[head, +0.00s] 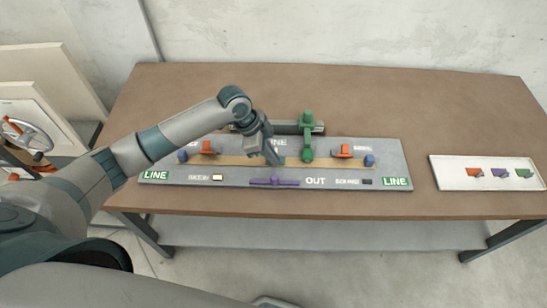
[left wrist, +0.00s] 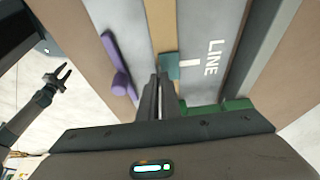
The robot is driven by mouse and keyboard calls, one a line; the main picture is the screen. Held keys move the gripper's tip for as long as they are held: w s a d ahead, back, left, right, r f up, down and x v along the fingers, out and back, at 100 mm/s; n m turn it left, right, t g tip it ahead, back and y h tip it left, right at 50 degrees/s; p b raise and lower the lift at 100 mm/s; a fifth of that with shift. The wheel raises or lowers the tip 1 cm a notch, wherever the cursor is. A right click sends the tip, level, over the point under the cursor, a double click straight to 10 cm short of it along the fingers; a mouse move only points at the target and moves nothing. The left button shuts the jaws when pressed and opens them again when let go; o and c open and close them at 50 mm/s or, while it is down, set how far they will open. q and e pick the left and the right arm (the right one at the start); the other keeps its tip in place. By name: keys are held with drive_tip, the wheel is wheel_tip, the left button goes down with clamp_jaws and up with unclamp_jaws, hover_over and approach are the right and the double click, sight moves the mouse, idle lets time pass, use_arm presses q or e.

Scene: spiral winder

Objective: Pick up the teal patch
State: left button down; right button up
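The teal patch (left wrist: 171,65) lies across the tan strip (left wrist: 160,30) in the left wrist view. It looks flat there, and my fingers hide part of its near edge. In the head view my left gripper (head: 274,158) points down at the middle of the grey board and mostly covers the patch. In the left wrist view the two fingers of my left gripper (left wrist: 160,82) are close together, with their tips at the patch. They appear shut on it. My right gripper (left wrist: 60,78) shows at the left of the left wrist view, away from the board, with its fingers apart and empty.
The grey board (head: 225,178) carries a green upright tool (head: 307,137), orange pieces (head: 344,151) and a purple bar (head: 273,181). A white tray (head: 455,183) with small coloured pieces stands at the right. The brown table (head: 420,105) is clear behind the board.

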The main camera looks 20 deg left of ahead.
use_arm(q)
drive_tip(key=shift+r, duration=0.45)
drive_tip(key=r+b, duration=0.2)
drive_tip(key=r, duration=0.1)
drive_tip(key=shift+d+r, duration=0.15)
drive_tip(key=shift+d, duration=0.2)
drive_tip(key=s+d+r+b, duration=0.2)
drive_tip(key=d+r, duration=0.4)
drive_tip(key=d, duration=0.4)
drive_tip(key=shift+s+d+r+b, duration=0.15)
drive_tip(key=shift+d+r+b, duration=0.25)
drive_tip(key=shift+b, duration=0.1)
drive_tip(key=shift+a, duration=0.1)
